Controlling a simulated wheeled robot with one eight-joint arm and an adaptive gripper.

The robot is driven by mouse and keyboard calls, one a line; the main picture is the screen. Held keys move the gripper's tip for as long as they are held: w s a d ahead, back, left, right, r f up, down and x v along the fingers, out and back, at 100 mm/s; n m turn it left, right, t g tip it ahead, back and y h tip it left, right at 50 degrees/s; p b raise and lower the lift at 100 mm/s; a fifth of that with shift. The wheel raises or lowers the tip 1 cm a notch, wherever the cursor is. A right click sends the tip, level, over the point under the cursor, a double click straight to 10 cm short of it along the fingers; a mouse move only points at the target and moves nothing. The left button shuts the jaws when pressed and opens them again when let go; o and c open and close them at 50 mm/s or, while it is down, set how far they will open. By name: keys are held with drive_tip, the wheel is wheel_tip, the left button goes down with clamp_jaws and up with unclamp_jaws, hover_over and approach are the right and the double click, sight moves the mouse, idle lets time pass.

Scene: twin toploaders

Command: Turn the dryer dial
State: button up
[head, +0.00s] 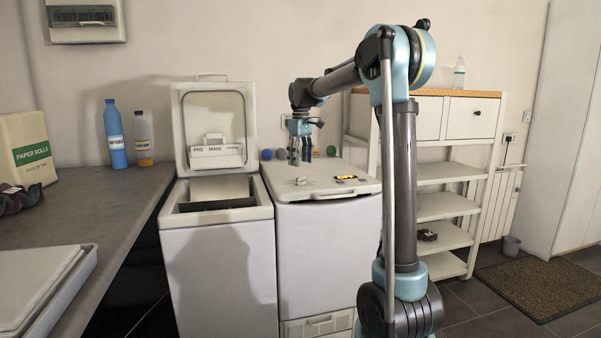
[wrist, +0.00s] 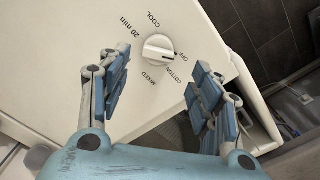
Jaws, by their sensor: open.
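The dryer dial (wrist: 159,49) is a round white knob with a raised grip bar on the white dryer top. Labels around it read 20 min, COOL, OFF, COTTON and MIXED. The bar lies near the OFF side. In the head view the dial (head: 301,181) is small on the closed top of the right-hand machine, the dryer (head: 325,245). My gripper (head: 300,160) points down above the dryer top near the dial. In the wrist view its blue-padded fingers (wrist: 158,85) are spread apart with nothing between them, and the dial shows beyond the gap.
The left machine (head: 218,270) stands beside the dryer with its lid (head: 215,125) raised. A shelf unit (head: 440,180) stands to the right.

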drive_tip(key=shift+r, duration=2.75)
drive_tip(key=shift+s, duration=0.1)
drive_tip(key=s+d+f+m+t, duration=0.1)
drive_tip(key=s+d+f+m, duration=0.25)
drive_tip(key=s+d, duration=0.6)
drive_tip(key=s+d+f+m, duration=0.2)
drive_tip(key=s+d+f, duration=0.35)
drive_tip(key=s, duration=0.65)
drive_tip(key=s+d+f+m, duration=0.2)
drive_tip(key=s+d+f, duration=0.1)
drive_tip(key=s+f, duration=0.6)
drive_tip(key=s+d+f+m+t, duration=0.1)
drive_tip(key=s+d+f+m, duration=0.1)
drive_tip(key=s+f, duration=0.8)
drive_tip(key=shift+s+d+f+m, duration=0.15)
drive_tip(key=shift+d+f+m, duration=0.2)
drive_tip(key=shift+d+f, duration=0.35)
drive_tip(key=shift+d+r, duration=0.15)
